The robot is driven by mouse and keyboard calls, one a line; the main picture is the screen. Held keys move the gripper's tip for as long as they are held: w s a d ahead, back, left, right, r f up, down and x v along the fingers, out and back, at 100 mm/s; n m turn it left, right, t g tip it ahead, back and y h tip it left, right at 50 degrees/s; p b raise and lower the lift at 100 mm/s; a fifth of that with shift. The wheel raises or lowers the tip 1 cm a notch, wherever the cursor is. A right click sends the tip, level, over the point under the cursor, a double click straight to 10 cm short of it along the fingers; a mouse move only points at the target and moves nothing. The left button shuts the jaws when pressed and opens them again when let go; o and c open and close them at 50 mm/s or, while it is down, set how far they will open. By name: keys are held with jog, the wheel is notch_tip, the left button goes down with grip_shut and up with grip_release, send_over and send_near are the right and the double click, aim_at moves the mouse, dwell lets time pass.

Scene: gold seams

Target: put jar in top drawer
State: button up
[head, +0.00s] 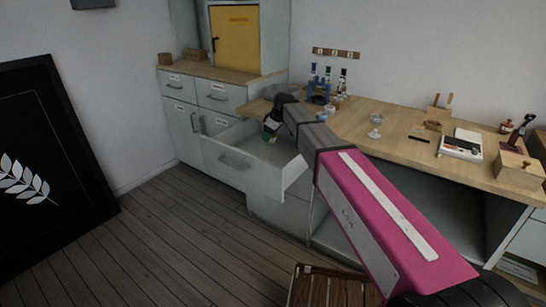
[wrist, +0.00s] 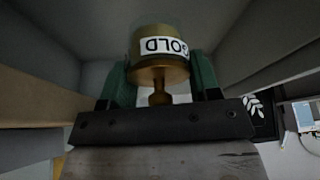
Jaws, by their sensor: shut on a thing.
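The jar (wrist: 160,73) is clear with gold-coloured contents and a white label reading GOLD, which shows upside down in the wrist view. My gripper (wrist: 163,82) is shut on it, with a green finger on each side. In the head view my gripper (head: 269,130) is over the open drawer (head: 237,168), toward its back. The jar is not clearly visible there. The drawer is pulled out from the grey unit below the worktop, and part of its inside is hidden by my arm.
The wooden worktop (head: 395,125) holds bottles, a small glass stand (head: 375,128) and a white notepad (head: 461,143). A slatted crate (head: 325,287) is on the floor at the front.

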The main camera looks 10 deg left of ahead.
notch_tip(320, 180, down, 10)
jog(key=shift+r, duration=0.1)
dwell(0.4)
jog(key=o, duration=1.2)
jog(key=shift+c, duration=0.2)
jog(key=v, duration=1.2)
